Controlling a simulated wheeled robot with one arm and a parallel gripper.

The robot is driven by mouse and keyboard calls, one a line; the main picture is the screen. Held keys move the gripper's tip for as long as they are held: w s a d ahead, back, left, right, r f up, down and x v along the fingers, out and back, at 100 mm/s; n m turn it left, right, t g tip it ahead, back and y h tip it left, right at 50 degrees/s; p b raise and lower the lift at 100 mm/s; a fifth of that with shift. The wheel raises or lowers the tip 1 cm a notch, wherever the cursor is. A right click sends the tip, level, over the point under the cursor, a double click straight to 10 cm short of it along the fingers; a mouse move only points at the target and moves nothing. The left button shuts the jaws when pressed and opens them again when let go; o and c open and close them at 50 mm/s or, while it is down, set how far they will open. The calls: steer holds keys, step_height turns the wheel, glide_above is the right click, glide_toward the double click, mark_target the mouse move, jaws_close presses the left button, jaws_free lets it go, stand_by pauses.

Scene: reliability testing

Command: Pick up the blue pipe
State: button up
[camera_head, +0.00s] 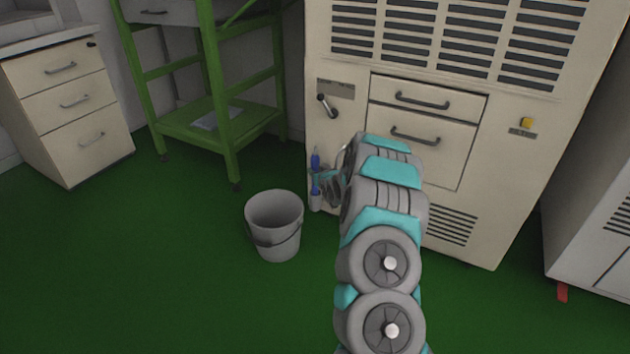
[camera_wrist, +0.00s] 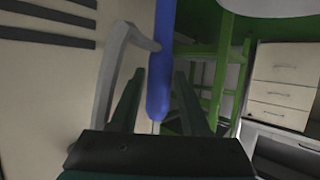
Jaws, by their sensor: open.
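The blue pipe (camera_head: 315,161) is a slim upright piece close to the front left of the large cream cabinet, partly hidden by my gripper (camera_head: 322,178) in the head view. In the wrist view the blue pipe (camera_wrist: 160,84) runs from the top edge down between the two dark fingers of my gripper (camera_wrist: 159,74). The fingers are open, one on each side of the pipe, with a visible gap on the right. Whether the left finger touches it I cannot tell.
A grey bent bar (camera_wrist: 112,66) is close to the left finger. The cream cabinet (camera_head: 345,145) stands behind my arm. A grey bucket (camera_head: 280,240) stands on the green floor, left of my arm. A green rack (camera_head: 218,110) and a drawer unit (camera_head: 70,105) are farther left.

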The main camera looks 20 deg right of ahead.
steer(key=shift+x, duration=1.35)
steer(key=shift+c, duration=0.3)
jaws_close()
